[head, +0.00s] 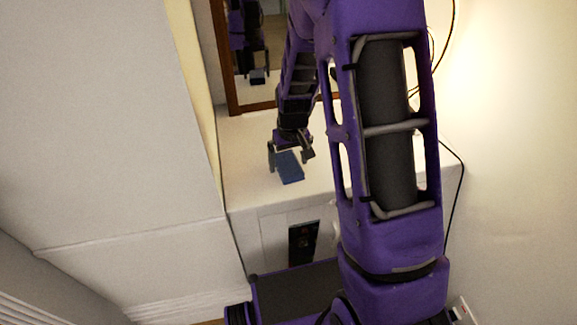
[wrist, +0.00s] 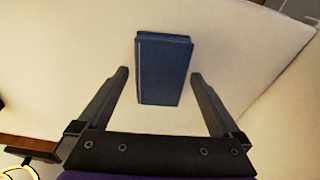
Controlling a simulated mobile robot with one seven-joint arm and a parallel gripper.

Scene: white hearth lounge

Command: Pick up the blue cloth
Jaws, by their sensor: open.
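The blue cloth (head: 289,167) looks like a folded, dark blue block and lies on the white top of a cabinet in the head view. In the wrist view the blue cloth (wrist: 163,70) is near the top centre, with its near end between the two fingertips. My gripper (head: 290,158) is open above and around the cloth in the head view. In the wrist view my gripper (wrist: 159,76) has one finger on each side of the cloth, with a gap on both sides. I cannot tell how high the fingertips are above the surface.
The white cabinet top (head: 245,150) is otherwise clear around the cloth. A wood-framed mirror (head: 262,85) stands behind it and reflects my arm. A white wall block (head: 110,130) rises at the left. A dark cable (head: 455,190) hangs at the right.

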